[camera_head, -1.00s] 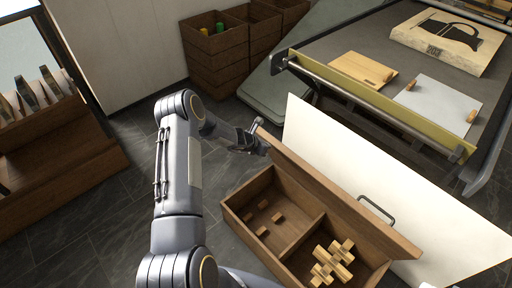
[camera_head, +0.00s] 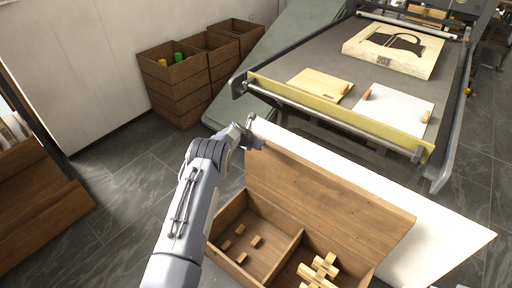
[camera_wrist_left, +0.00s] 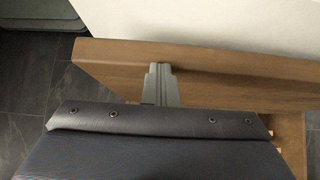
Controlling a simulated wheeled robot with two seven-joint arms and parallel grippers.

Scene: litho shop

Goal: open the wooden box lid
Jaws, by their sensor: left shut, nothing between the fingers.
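The wooden box (camera_head: 232,212) is open below me. Its lid (camera_head: 325,195) stands raised along the far side, with its broad plain inner face towards me. My left gripper (camera_head: 250,137) is at the lid's upper left corner, with its fingers closed and nothing between them. In the left wrist view, the closed fingers (camera_wrist_left: 161,84) are right at the lid's wooden edge (camera_wrist_left: 220,62); I cannot tell whether they touch it. The box's left compartment holds several small wooden blocks (camera_head: 240,229). The right compartment holds a cluster of wooden pieces (camera_head: 318,270). My right gripper is out of view.
A white panel (camera_head: 440,240) lies behind the lid. Beyond it stands a press bed (camera_head: 330,65) with a yellow-edged bar (camera_head: 340,117), boards and a printed block (camera_head: 395,48). Wooden crates (camera_head: 180,85) stand at the upper left. Dark tiled floor (camera_head: 110,205) is clear on the left.

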